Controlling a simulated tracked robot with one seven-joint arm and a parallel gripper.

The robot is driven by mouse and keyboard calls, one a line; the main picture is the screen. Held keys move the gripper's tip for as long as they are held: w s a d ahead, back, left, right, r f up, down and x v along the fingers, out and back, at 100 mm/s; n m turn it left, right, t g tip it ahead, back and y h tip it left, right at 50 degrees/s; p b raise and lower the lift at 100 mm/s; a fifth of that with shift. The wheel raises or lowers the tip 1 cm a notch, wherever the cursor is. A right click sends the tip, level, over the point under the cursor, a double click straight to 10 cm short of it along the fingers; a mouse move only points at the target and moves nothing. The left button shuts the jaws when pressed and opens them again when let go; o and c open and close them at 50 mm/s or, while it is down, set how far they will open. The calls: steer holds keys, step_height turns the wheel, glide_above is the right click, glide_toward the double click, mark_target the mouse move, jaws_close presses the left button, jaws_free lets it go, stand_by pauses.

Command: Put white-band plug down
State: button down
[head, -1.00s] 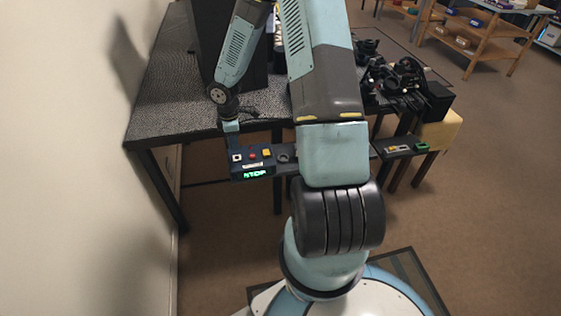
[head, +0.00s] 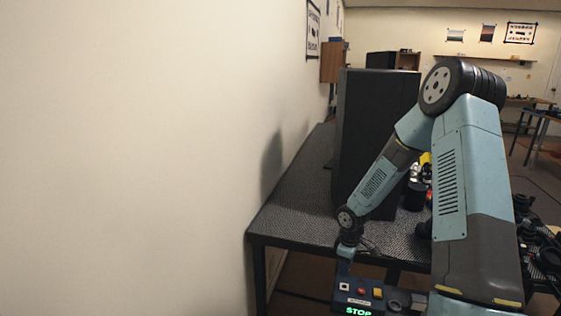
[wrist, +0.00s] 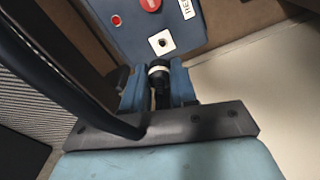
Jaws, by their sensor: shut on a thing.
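The white-band plug (wrist: 158,71), dark with a pale band near its top, sits between the two blue fingers of my gripper (wrist: 159,82) in the wrist view. The fingers are shut on it, and its lower part is partly hidden between them. Just beyond it is the blue control box (wrist: 188,32), with a white square holding a dark hole (wrist: 162,42). In the head view my gripper (head: 345,263) is just above the left part of the control box (head: 362,293). The plug cannot be made out there.
The box carries a red button (wrist: 150,4) and a green STOP display (head: 358,311). A patterned dark table (head: 290,222) with a tall black panel (head: 372,140) stands behind. A pale wall (head: 150,150) is at the left.

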steer(key=m, duration=0.1)
steer(key=w+m, duration=0.1)
steer(key=m, duration=0.3)
steer(key=shift+w+a+f, duration=0.2)
steer(key=shift+w+f, duration=0.1)
steer(key=shift+w, duration=0.1)
steer(key=m, duration=0.2)
steer(key=w+m, duration=0.1)
steer(key=m, duration=0.1)
steer(key=shift+w+a+f, duration=0.15)
steer(key=shift+w, duration=0.05)
steer(key=shift+w+f+m, duration=0.1)
steer(key=shift+w+m, duration=0.15)
steer(key=shift+m, duration=0.85)
